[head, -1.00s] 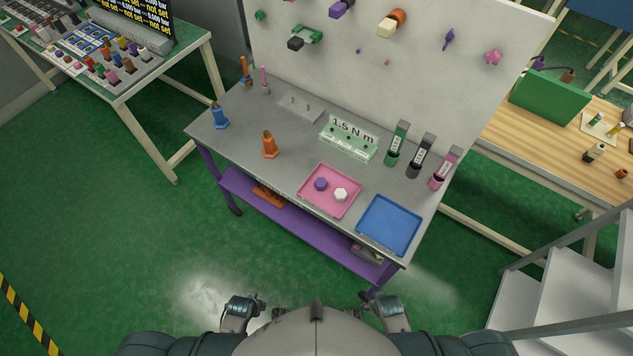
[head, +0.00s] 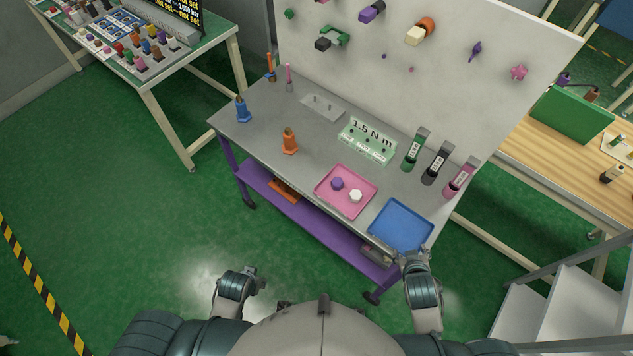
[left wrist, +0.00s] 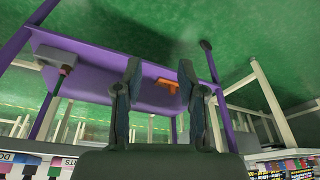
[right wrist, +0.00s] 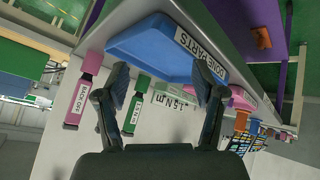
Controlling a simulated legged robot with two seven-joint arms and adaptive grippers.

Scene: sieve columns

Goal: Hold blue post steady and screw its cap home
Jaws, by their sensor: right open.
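The blue post (head: 242,110) stands upright at the left end of the grey table, with a brownish top. An orange post (head: 289,142) stands to its right. A purple cap (head: 337,183) and a white cap (head: 355,195) lie in the pink tray (head: 322,199). My left gripper (head: 252,280) is in front of the table, low and well away from the posts. In the left wrist view its fingers (left wrist: 160,85) stand apart with nothing between them. My right gripper (head: 412,256) is open and empty beside the near edge of the blue tray.
The blue tray (head: 402,226) lies at the table's right front; the right wrist view shows its label. A "1.5 N m" stand (head: 368,140) and upright green, black and pink holders (head: 462,178) line the back. A pegboard rises behind. A purple lower shelf (head: 300,207) runs underneath.

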